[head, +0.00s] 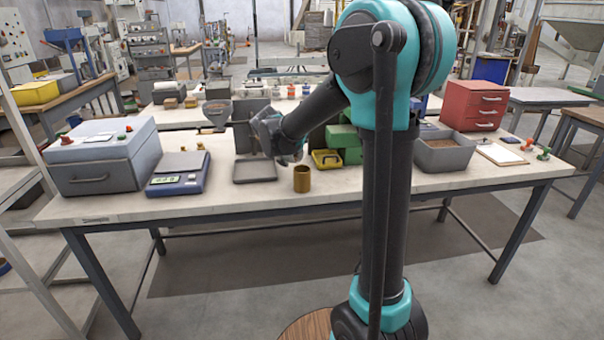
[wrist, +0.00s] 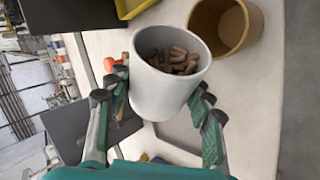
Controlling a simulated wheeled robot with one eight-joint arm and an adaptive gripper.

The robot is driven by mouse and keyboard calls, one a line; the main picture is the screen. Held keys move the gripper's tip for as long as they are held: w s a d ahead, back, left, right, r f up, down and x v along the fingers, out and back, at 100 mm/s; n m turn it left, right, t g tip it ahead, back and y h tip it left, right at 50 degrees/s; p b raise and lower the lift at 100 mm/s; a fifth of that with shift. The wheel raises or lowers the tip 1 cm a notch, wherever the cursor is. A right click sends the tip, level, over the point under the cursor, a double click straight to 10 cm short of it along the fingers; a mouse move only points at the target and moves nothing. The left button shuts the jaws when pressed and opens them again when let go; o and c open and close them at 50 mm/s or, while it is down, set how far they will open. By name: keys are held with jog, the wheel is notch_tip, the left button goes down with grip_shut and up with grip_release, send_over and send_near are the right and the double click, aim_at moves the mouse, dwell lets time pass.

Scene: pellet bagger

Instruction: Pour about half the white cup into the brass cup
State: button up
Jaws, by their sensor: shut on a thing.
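The white cup (wrist: 163,98) is between the two fingers of my gripper (wrist: 160,92), which is shut on its sides. Brown pellets (wrist: 174,60) lie inside it, below the rim. The brass cup (wrist: 249,30) is just beyond it in the wrist view, apart from it. I see no pellets in the visible part of the brass cup. In the head view the brass cup (head: 302,180) stands upright on the bench, and my gripper (head: 287,154) is up and to the left of it. The white cup is hard to make out there, so its tilt is unclear.
A grey tray (head: 255,180) lies left of the brass cup, and a yellow bin (head: 326,160) stands behind it. A blue scale (head: 179,174) and a grey case (head: 103,160) are at left. A pellet-filled grey bin (head: 443,158) is at right. The bench front is clear.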

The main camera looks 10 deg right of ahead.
jog(key=shift+s+d+r+m+t+y+p, duration=0.2)
jog(key=shift+r+m+t+y+p, duration=0.05)
jog(key=shift+r+m+t+y, duration=0.25)
jog(key=shift+s+d+r+m+t+y+p, duration=0.15)
jog(key=shift+r+m+t+y+p, duration=0.2)
jog(key=shift+t, duration=0.25)
dwell(3.6)
jog(key=shift+s+d+r+m+t+y+p, duration=0.35)
jog(key=shift+r+m+t+y, duration=0.15)
jog(key=shift+t, duration=0.4)
dwell(2.4)
